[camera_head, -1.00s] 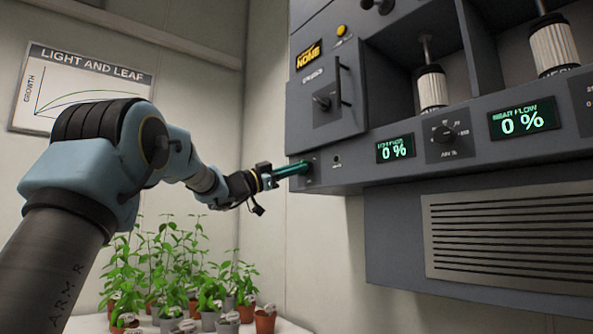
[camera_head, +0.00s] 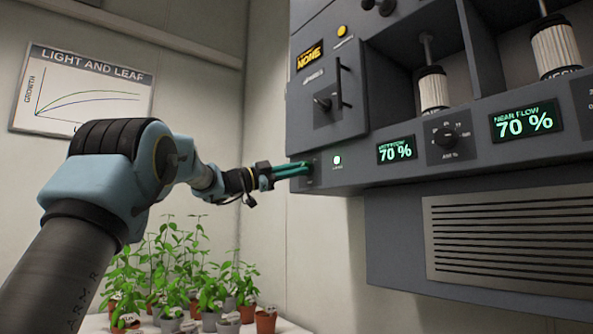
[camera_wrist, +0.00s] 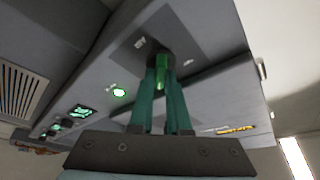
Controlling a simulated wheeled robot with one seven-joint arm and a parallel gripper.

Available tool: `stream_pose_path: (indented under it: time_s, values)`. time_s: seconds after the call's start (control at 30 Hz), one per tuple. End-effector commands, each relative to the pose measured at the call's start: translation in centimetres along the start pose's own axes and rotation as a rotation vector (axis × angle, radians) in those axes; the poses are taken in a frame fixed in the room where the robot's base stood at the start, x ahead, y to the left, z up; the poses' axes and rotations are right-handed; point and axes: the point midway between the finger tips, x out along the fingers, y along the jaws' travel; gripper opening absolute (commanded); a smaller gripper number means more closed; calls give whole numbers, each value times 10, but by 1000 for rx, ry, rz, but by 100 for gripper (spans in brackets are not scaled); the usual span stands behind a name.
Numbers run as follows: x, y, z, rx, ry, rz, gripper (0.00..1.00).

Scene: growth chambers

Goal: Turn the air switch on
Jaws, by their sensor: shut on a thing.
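The air switch sits at the lower left corner of the grey cabinet (camera_head: 350,172). In the wrist view its lever (camera_wrist: 162,72) shows as a green-lit piece between the fingertips. In the head view the fingers hide the lever. My gripper (camera_head: 306,168), with long green fingers, is at the switch plate and shut on the lever; it also shows in the wrist view (camera_wrist: 160,66). Beside the switch, a small round lamp (camera_head: 337,160) glows green; it also glows in the wrist view (camera_wrist: 119,92).
Two displays read 70 %: the left one (camera_head: 397,150) and the near flow display (camera_head: 526,121). A dial (camera_head: 445,138) sits between them. Several potted plants (camera_head: 175,275) stand on a white surface below my arm. A vented panel (camera_head: 510,240) is under the cabinet.

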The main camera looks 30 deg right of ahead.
Motion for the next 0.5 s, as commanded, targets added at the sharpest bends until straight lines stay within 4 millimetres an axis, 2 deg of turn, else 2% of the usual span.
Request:
stream_pose_path:
  time_s: [0.17, 0.2, 0.43, 0.5]
  values:
    - [0, 1, 0, 1, 0, 2, 0]
    - [0, 1, 0, 1, 0, 2, 16]
    - [0, 0, 0, 0, 0, 1, 42]
    - [0, 0, 0, 0, 0, 1, 46]
